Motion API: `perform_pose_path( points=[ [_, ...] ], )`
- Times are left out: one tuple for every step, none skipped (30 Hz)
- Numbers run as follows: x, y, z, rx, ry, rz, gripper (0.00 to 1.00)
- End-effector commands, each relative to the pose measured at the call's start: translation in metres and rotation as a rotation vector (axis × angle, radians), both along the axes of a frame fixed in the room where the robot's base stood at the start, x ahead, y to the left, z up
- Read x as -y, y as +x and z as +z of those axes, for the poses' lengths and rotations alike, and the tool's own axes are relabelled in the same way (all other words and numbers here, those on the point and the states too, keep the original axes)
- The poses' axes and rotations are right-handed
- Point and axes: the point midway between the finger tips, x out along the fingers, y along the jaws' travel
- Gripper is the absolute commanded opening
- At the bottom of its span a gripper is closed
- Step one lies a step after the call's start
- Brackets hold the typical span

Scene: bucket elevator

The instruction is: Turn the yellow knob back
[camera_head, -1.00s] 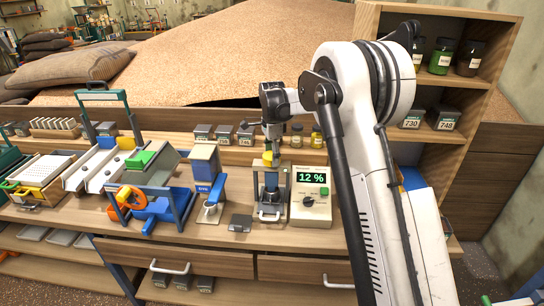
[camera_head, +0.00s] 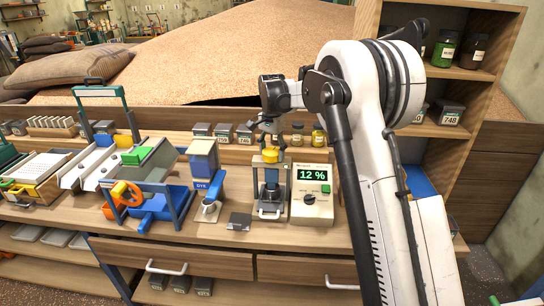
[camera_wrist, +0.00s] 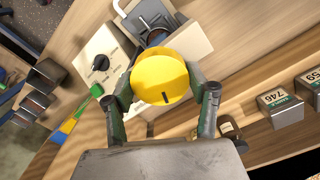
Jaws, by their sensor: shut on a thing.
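The yellow knob (camera_head: 270,156) sits on top of a small grey press-like device (camera_head: 271,190) on the workbench. In the wrist view the knob (camera_wrist: 160,75) is a round yellow disc with a short dark mark near its lower edge. My gripper (camera_head: 270,147) comes down from above, with one finger on each side of the knob. In the wrist view my gripper (camera_wrist: 165,85) has its two fingers at the knob's left and right, shut on it. The fingers' exact contact points are hard to see.
A cream meter (camera_head: 312,193) reading 12 % stands close right of the device. A blue-topped unit (camera_head: 204,175) stands to its left, with a small dark block (camera_head: 240,221) between. Labelled tins (camera_head: 224,132) and jars (camera_head: 318,135) line the shelf behind.

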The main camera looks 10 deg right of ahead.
Motion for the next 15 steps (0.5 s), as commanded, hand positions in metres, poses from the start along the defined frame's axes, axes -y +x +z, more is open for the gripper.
perform_pose_path(
  points=[
    [-0.0001,0.0001,-0.0020,0.001,0.001,0.042,0.26],
    [-0.0002,0.0002,-0.0019,0.001,0.001,0.070,0.26],
    [-0.0002,0.0002,-0.0018,0.001,0.001,0.109,0.26],
    [-0.0002,0.0004,-0.0017,0.001,0.001,0.137,0.26],
    [-0.0002,0.0004,-0.0016,0.001,0.001,0.165,0.26],
    [-0.0003,0.0004,-0.0014,0.001,0.001,0.204,0.26],
    [-0.0003,0.0004,-0.0014,0.001,0.001,0.232,0.26],
    [-0.0003,0.0004,-0.0013,0.001,0.001,0.260,0.26],
    [-0.0004,0.0003,-0.0013,0.001,0.000,0.299,0.26],
    [-0.0004,0.0003,-0.0013,0.001,0.000,0.327,0.26],
    [-0.0004,0.0003,-0.0013,0.001,0.000,0.355,0.26],
    [-0.0005,0.0002,-0.0012,0.001,0.000,0.394,0.26],
    [-0.0005,0.0003,-0.0012,0.001,0.000,0.422,0.26],
    [-0.0005,0.0003,-0.0011,0.001,0.000,0.450,0.26],
    [-0.0006,0.0004,-0.0010,0.001,0.000,0.489,0.26]
  ],
)
